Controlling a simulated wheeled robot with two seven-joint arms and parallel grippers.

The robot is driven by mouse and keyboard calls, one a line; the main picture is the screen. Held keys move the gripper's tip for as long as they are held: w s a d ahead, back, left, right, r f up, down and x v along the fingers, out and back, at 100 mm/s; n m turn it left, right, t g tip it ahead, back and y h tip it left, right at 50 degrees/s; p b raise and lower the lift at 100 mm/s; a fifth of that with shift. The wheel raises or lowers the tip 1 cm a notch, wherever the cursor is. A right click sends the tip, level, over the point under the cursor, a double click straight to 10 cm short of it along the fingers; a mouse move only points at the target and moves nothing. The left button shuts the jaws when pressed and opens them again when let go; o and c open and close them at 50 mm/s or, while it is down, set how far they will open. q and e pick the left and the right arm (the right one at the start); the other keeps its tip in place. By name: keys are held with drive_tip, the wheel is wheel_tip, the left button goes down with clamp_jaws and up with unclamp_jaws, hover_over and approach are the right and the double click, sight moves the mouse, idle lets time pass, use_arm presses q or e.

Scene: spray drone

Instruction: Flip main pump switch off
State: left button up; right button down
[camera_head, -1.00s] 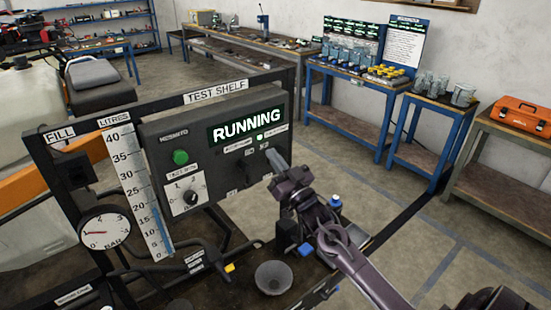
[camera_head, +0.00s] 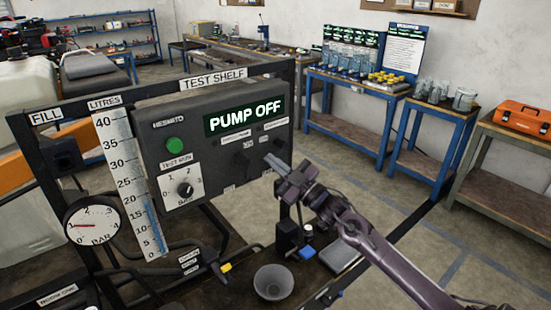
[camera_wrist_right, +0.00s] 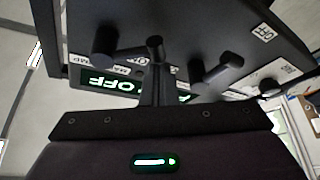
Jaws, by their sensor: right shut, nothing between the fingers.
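The dark control panel (camera_head: 150,145) stands on the test shelf, and its display (camera_head: 245,116) reads PUMP OFF. Below the display are small labels and a black switch lever (camera_head: 242,163), which I take to be the main pump switch; its label is too small to read surely. My right gripper (camera_head: 270,161) is shut and empty, its tip just right of that lever near the panel's lower right. The wrist view shows the panel inverted, with black levers (camera_wrist_right: 220,70) close to the fingers; whether they touch is unclear. My left gripper is not in view.
A pressure gauge (camera_head: 95,225) and a litre scale (camera_head: 130,180) are on the left. Floor right of the shelf is clear.

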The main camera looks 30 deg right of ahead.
drive_tip(key=d+f+n+g+b, duration=0.1)
drive_tip(key=n+b, duration=0.1)
drive_tip(key=n, duration=0.1)
drive_tip(key=d+f+n+g+y+b, duration=0.1)
drive_tip(key=n+b, duration=0.1)
drive_tip(key=n, duration=0.2)
drive_tip(key=d+f+n+g+y+b, duration=0.1)
drive_tip(key=n+g+b, duration=0.1)
drive_tip(key=n, duration=0.1)
drive_tip(key=shift+w+d+f, duration=0.1)
drive_tip(key=shift+w+f, duration=0.05)
drive_tip(key=shift+f, duration=0.15)
drive_tip(key=shift+d, duration=0.1)
idle(0.5)
